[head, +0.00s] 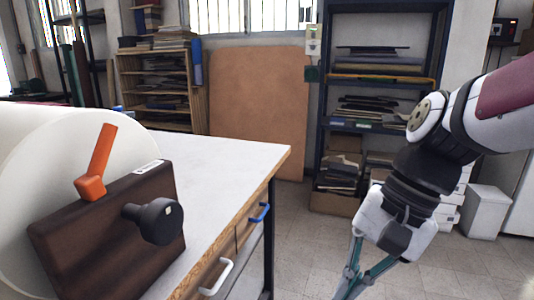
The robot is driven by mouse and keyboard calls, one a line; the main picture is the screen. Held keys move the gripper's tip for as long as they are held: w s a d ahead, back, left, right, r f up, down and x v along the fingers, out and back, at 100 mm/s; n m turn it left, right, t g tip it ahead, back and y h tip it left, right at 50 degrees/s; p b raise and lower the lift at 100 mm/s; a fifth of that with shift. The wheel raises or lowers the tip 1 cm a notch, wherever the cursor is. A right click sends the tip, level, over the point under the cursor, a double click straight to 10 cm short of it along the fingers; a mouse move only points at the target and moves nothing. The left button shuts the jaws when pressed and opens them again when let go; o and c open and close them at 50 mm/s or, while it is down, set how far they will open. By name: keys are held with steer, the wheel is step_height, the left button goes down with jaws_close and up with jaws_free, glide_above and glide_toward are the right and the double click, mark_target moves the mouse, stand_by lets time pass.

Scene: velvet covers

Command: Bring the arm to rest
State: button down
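My arm enters from the right side of the head view, with its white and dark links bent downward. My gripper (354,284) hangs at the lower right over the tiled floor, to the right of the workbench and apart from it. Its two teal fingers slant down to the left and draw close together toward the bottom edge. The picture edge cuts off the tips, so the gap between them is unclear. No object shows between the visible parts of the fingers.
A white-topped workbench (226,152) with drawer handles fills the left. On it are a large white roll (40,150) and a dark brown block (75,235) with an orange lever (97,165) and a black knob (160,221). Shelves (375,100) stand behind. Floor (300,235) beside the bench is clear.

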steer(key=s+d+f+n+t+h, duration=0.1)
steer(key=s+d+n+h, duration=0.2)
steer(key=s, duration=0.4)
steer(key=s+d+n+t+h, duration=0.1)
steer(key=s+d+n+h, duration=0.15)
steer(key=s+d, duration=0.4)
step_height(320, 180, up, 22)
steer(key=s+a+t+y+p, duration=0.1)
steer(key=t+p, duration=0.2)
steer(key=p, duration=1.7)
steer(key=shift+a+n, duration=0.35)
steer(key=shift+n, duration=0.1)
steer(key=shift+a+f, duration=0.1)
